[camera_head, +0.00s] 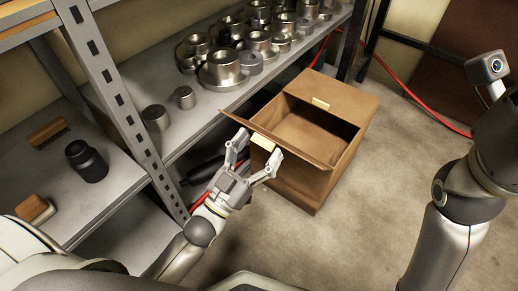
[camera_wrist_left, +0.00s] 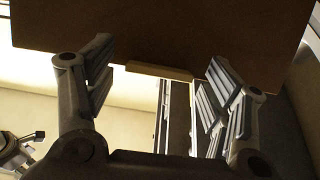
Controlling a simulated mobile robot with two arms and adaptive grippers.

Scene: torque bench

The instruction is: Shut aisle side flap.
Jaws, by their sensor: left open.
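A brown cardboard box (camera_head: 300,184) stands on the floor, its top partly open. Its far flap (camera_head: 338,93) lies over the far part of the top, with a pale tab on its inner edge. Its near flap (camera_head: 290,140) sticks outward from the near side, with a pale tab (camera_head: 263,142) on its free edge. My left gripper (camera_head: 256,149) is open at this tab. In the left wrist view, the flap (camera_wrist_left: 160,35) spans the top and its tab (camera_wrist_left: 160,72) lies between the parted fingers (camera_wrist_left: 160,66). Contact cannot be told. My right gripper is out of view.
A metal shelf (camera_head: 220,108) with several steel parts runs left of the box. Its upright (camera_head: 122,105) stands near my left arm. A dark bottle (camera_head: 87,160) and brushes sit on the left shelf. A red hose (camera_head: 425,108) lies behind the box. Floor right of the box is clear.

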